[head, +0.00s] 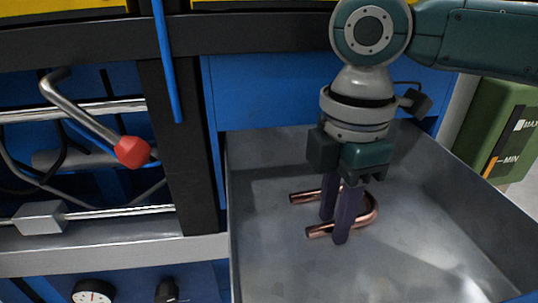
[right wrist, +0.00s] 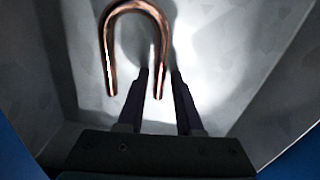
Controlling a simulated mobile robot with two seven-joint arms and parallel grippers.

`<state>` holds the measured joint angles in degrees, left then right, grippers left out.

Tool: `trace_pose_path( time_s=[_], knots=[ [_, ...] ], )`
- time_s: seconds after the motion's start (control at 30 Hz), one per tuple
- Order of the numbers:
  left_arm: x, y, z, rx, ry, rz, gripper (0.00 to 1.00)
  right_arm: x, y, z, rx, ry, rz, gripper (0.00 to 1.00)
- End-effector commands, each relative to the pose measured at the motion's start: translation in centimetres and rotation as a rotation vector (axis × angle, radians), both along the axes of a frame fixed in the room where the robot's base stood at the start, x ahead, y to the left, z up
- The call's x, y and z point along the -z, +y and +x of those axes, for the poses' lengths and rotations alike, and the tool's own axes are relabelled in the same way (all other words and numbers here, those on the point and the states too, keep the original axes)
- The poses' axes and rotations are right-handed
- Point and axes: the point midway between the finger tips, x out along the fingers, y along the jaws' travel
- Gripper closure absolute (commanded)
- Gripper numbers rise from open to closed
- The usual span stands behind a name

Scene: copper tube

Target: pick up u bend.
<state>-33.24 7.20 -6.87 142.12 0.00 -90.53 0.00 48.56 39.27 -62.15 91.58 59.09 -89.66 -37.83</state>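The copper u bend (head: 373,210) lies in the grey metal tray, its curve to the right and its two legs pointing left. My right gripper (head: 334,228) points down over it, and its dark fingers partly hide the legs. In the right wrist view, the u bend (right wrist: 108,60) has its curve at the top. The end of its right leg shows between the two fingers (right wrist: 160,72), which stand apart with a narrow gap. I cannot tell whether either finger touches the tube. My left gripper is not in view.
The tray (head: 260,260) has raised walls around the u bend, and its floor is otherwise clear. A blue panel (head: 265,95) stands behind it. A lever with a red knob (head: 131,151) juts out at the left. A green container (head: 495,125) stands at the right.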

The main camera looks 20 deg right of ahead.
Motion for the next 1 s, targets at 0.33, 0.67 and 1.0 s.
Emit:
trace_pose_path(
  time_s=[0.33,0.67,1.0],
  knots=[
    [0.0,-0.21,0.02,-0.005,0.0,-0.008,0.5,-0.01,-0.01,0.0,0.0,0.0,0.0,1.0],
    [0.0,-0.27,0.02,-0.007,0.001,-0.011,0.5,-0.03,-0.01,0.02,0.0,0.0,0.0,1.0],
    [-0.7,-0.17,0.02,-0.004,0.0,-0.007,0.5,-0.93,0.01,0.03,0.001,0.0,0.001,1.0]
  ],
)
